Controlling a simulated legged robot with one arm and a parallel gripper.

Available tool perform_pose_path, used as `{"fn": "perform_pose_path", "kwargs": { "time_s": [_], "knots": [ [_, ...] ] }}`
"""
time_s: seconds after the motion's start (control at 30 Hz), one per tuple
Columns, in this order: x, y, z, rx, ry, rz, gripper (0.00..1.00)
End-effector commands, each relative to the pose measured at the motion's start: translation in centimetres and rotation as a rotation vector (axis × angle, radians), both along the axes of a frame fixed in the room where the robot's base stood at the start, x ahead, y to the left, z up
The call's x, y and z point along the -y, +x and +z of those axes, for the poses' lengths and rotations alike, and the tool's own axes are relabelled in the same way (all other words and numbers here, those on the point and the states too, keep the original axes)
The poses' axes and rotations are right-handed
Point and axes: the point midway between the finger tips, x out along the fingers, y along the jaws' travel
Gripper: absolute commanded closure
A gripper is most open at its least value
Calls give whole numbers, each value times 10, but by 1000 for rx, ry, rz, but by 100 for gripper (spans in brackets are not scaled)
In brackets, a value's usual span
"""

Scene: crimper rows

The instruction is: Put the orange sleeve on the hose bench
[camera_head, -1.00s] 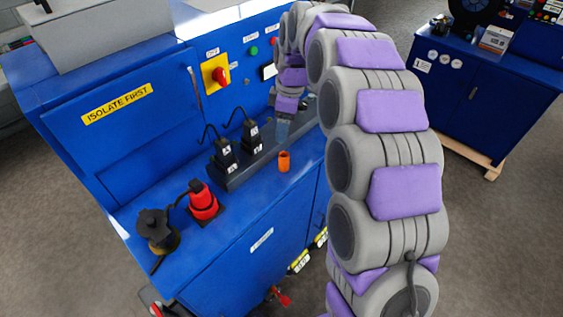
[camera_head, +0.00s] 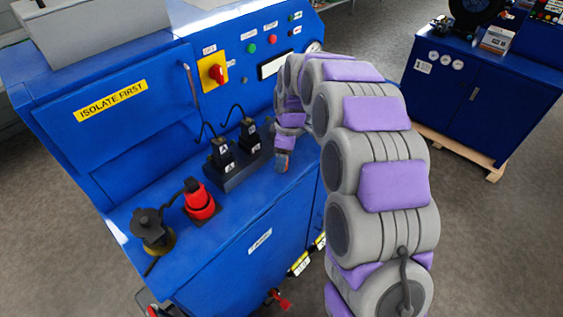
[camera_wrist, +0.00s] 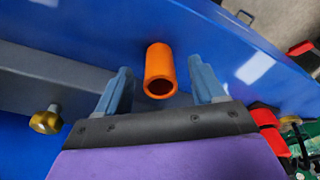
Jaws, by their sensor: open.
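The orange sleeve (camera_wrist: 159,66) is a short hollow tube on the blue bench top, with its open end facing my gripper in the wrist view. My gripper (camera_wrist: 162,84) is open, with one blue-grey finger on each side of the sleeve. I see gaps between the sleeve and both fingers. In the head view my gripper (camera_head: 282,160) reaches down to the bench top (camera_head: 245,207) and mostly hides the sleeve. I cannot tell which bench is the hose bench.
Two black plugs marked A (camera_head: 221,152) and D (camera_head: 249,135) stand in a dark block left of my gripper. A red connector (camera_head: 199,200) and a black one (camera_head: 152,230) sit nearer. Another blue bench (camera_head: 476,95) stands at the right, across grey floor.

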Motion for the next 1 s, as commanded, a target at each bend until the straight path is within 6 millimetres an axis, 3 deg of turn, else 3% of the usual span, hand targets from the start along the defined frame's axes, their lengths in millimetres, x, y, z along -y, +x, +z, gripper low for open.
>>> {"fn": "perform_pose_path", "kwargs": {
  "time_s": [0.23, 0.9, 1.0],
  "knots": [
    [-3, 0, -3, 3, -2, -1, 31],
    [-2, 1, -2, 3, -1, -1, 95],
    [-2, 1, -2, 3, -1, -1, 95]
  ]
}}
